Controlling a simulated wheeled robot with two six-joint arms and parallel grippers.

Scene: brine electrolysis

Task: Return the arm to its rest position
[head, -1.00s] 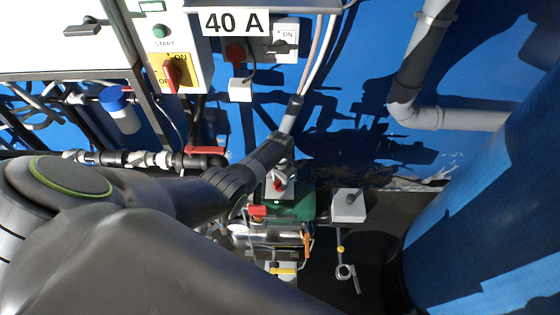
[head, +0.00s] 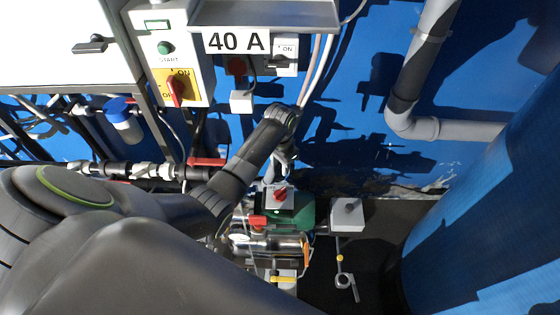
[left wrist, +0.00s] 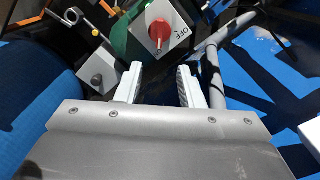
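My left arm (head: 225,185) comes in from the left in the head view and bends down at the wrist. My left gripper (head: 279,168) hangs just above a grey switch box with a red rotary knob (head: 281,195). In the left wrist view my left gripper (left wrist: 160,84) has its two pale fingers apart with nothing between them. The red knob (left wrist: 160,30) there lies beyond the fingertips, apart from them, on a grey face with an "OFF" mark. My right gripper is not in view.
A control panel with a green START button (head: 164,48) and red-on-yellow switch (head: 176,88) is at upper left. A "40 A" label (head: 237,41) hangs beside it. A blue drum (head: 490,220) stands at right. A grey box (head: 347,214) is beside the pump (head: 270,245).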

